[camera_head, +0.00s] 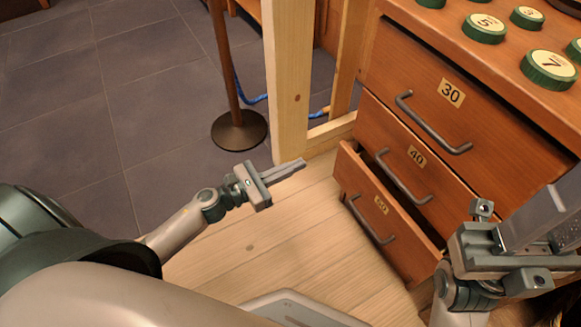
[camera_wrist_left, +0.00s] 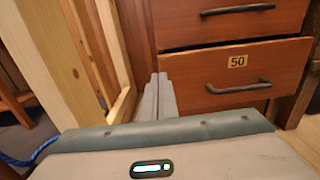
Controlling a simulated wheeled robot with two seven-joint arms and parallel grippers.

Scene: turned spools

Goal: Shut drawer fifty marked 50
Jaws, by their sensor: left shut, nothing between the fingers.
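Drawer fifty (camera_head: 370,220) is the lowest wooden drawer in the head view and stands partly pulled out, with a gap along its top edge. Its label 50 (camera_head: 381,205) and dark bar handle (camera_head: 370,222) show. In the left wrist view, drawer fifty (camera_wrist_left: 205,75) is ahead, right of the fingertips, its handle (camera_wrist_left: 238,87) clear of them. My left gripper (camera_head: 303,163) is shut and empty, left of the drawer's front and apart from it in the head view. My right gripper (camera_head: 520,235) is at the right, partly in front of the cabinet; its fingers' opening is unclear.
Drawers 40 (camera_head: 400,155) and 30 (camera_head: 430,85) sit above, with bar handles. A pale wooden post (camera_head: 288,80) stands close beyond my left gripper. A dark round stand base (camera_head: 239,131) is farther left. Green numbered spools (camera_head: 485,28) stand on top. The plank floor before the drawer is clear.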

